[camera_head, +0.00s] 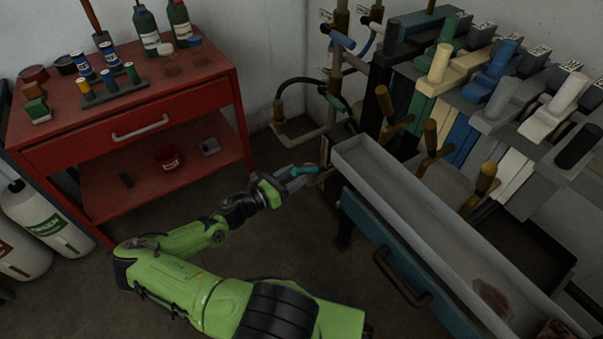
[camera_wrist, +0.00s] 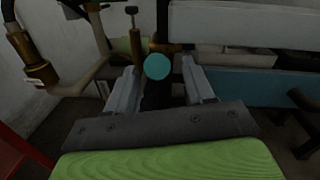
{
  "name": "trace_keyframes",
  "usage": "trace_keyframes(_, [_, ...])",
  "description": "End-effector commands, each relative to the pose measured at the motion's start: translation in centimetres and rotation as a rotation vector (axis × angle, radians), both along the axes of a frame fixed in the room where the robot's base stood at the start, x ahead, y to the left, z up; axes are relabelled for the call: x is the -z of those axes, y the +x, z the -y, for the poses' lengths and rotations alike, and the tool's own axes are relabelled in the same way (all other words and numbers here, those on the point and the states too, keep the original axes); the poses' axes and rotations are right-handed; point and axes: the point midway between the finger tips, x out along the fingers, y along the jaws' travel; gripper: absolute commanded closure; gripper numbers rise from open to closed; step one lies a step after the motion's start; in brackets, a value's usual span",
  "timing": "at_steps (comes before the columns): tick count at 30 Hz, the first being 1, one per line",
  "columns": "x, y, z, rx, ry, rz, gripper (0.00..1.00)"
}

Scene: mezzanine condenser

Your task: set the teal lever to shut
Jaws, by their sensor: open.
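The teal lever (camera_head: 304,170) shows as a short teal handle at the near left end of the grey trough, on low pipework. In the wrist view its round teal end (camera_wrist: 158,66) faces the camera. My gripper (camera_head: 298,176) is at the lever, with its two grey fingers apart. In the wrist view my gripper (camera_wrist: 160,85) has one finger on each side of the teal end, with visible gaps. I cannot tell whether either finger touches it. The lever's pivot is mostly hidden.
A grey trough (camera_head: 372,165) above a teal drawer (camera_head: 375,255) stands right of the lever. Brown-handled valves (camera_head: 430,137) and a row of coloured levers (camera_head: 490,75) stand behind it. A red cart (camera_head: 180,120) with bottles is at left. Floor between is clear.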

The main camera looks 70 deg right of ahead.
Motion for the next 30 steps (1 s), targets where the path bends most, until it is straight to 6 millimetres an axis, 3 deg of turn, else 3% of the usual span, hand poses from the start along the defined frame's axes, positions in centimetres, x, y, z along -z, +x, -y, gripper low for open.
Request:
trace_keyframes(6, [0.1, -1.8, 2.5, 0.0, 0.0, 0.0, 0.47])
trace_keyframes(14, [0.0, -2.0, 2.7, -0.001, 0.0, 0.0, 0.47])
trace_keyframes(25, [0.0, -2.0, 2.7, -0.001, 0.001, 0.001, 1.0])
trace_keyframes(30, [0.0, -1.9, 2.7, -0.001, 0.001, 0.001, 1.0])
